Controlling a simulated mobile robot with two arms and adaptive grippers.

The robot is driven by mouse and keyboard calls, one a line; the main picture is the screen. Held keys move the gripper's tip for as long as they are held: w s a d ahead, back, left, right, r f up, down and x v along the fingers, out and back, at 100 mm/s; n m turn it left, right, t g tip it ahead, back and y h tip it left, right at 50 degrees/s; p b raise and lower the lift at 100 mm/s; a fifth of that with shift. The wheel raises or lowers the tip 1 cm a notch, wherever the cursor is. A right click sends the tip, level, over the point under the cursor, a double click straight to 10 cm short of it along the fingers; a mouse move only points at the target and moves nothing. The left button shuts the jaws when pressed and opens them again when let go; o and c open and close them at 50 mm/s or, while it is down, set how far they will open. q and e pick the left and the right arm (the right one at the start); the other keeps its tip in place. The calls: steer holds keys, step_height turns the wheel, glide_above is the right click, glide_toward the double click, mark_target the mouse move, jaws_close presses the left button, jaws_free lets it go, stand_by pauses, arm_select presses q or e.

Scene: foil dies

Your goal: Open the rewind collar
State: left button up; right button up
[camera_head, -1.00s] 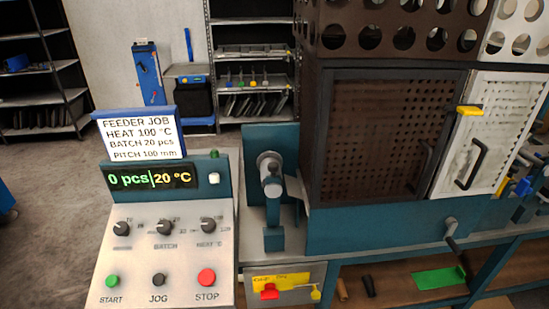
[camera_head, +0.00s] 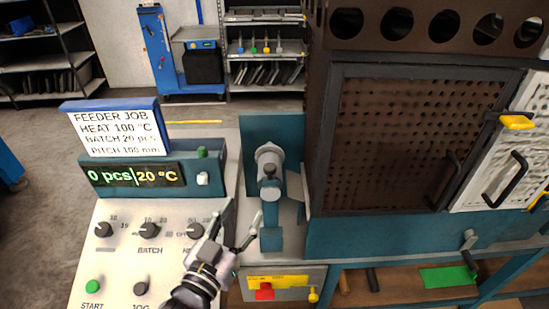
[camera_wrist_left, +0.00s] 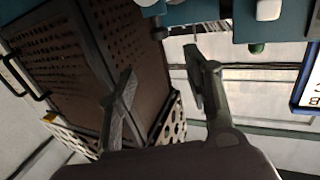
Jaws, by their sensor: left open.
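The likely rewind collar is the grey round part (camera_head: 268,160) on a short shaft, in front of the upright teal plate (camera_head: 285,126) between the control panel and the dark perforated cabinet. I cannot tell its latch state. My left gripper (camera_head: 242,213) is below and slightly left of it, over the right edge of the control panel. Its two fingers are spread, with nothing between them, and are apart from the collar. In the left wrist view the open fingers (camera_wrist_left: 158,85) also show empty, with the cabinet (camera_wrist_left: 70,60) behind at a turned angle.
The control panel (camera_head: 128,222) has knobs, buttons and a display reading 0 pcs, 20 °C. A job sign (camera_head: 115,132) stands above it. The perforated cabinet (camera_head: 400,140) closes off the right side.

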mark_target(268, 171)
arm_select(q)
steer(key=p+x, duration=0.3)
steer(key=x, duration=1.2)
steer(key=shift+w+r, duration=0.1)
steer(key=shift+w, duration=0.05)
steer(key=shift+w+d, duration=0.15)
steer(key=shift+w, duration=0.2)
arm_select(e)
steer(key=shift+g, duration=0.3)
steer(key=s+r, duration=0.1)
steer(key=s, duration=0.1)
steer(key=s+a+r, duration=0.1)
steer(key=s+r, duration=0.1)
steer(key=shift+s, duration=0.1)
arm_select(q)
steer(key=shift+c, duration=0.6)
